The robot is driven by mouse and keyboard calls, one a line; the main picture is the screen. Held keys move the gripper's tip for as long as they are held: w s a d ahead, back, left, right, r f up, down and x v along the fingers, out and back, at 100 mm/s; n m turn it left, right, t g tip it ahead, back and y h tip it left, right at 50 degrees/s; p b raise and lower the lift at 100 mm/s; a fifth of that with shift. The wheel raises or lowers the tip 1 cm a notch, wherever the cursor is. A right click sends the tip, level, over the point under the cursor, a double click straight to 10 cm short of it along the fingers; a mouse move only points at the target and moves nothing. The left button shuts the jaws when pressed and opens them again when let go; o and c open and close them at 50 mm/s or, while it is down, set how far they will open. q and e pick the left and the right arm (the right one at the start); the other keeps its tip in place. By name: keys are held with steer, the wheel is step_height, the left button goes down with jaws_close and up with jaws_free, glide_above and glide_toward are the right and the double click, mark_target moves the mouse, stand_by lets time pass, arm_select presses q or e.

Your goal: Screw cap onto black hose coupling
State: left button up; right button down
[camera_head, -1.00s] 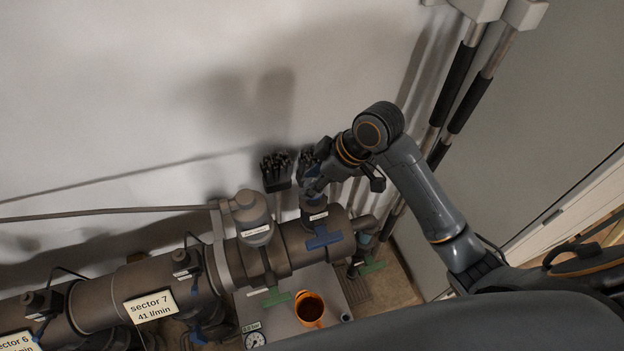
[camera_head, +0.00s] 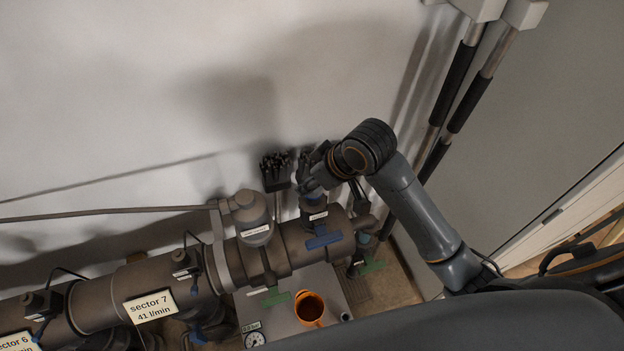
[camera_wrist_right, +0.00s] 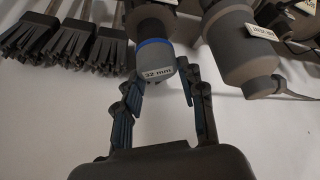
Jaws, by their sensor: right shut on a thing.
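The cap is a grey cylinder marked "32 mm" (camera_wrist_right: 157,75) with a blue ring at its far end, seen in the right wrist view. It sits in line with the dark hose coupling (camera_wrist_right: 155,22), against or very close to it; I cannot tell how far it is threaded on. My right gripper (camera_wrist_right: 165,78) is shut on the cap, one finger on each side. In the head view the right gripper (camera_head: 311,180) is above the labelled stub (camera_head: 315,213) on the big pipe, and its fingers mostly hide the cap. My left gripper is not in view.
A grey filter-like housing (camera_head: 254,220) stands left of the stub. Dark brushes (camera_head: 275,168) hang on the wall close behind. Blue (camera_head: 323,238) and green valve handles (camera_head: 277,297), an orange cup (camera_head: 310,308) and a gauge (camera_head: 255,340) are below. Long-handled tools (camera_head: 462,85) stand at right.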

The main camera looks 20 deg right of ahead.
steer(key=m, duration=0.1)
steer(key=m+h, duration=0.1)
steer(key=shift+w+d+r+m+t, duration=0.15)
steer(key=shift+w+m+t, duration=0.05)
steer(key=shift+m+t, duration=0.2)
steer(key=shift+d+m+h, duration=0.1)
steer(key=shift+m+h, duration=0.5)
steer(key=shift+m, duration=0.1)
steer(key=m+h, duration=0.1)
steer(key=m, duration=0.1)
steer(key=shift+m, duration=0.4)
steer(key=shift+m+h, duration=0.7)
steer(key=shift+m, duration=0.2)
steer(key=shift+s, duration=0.1)
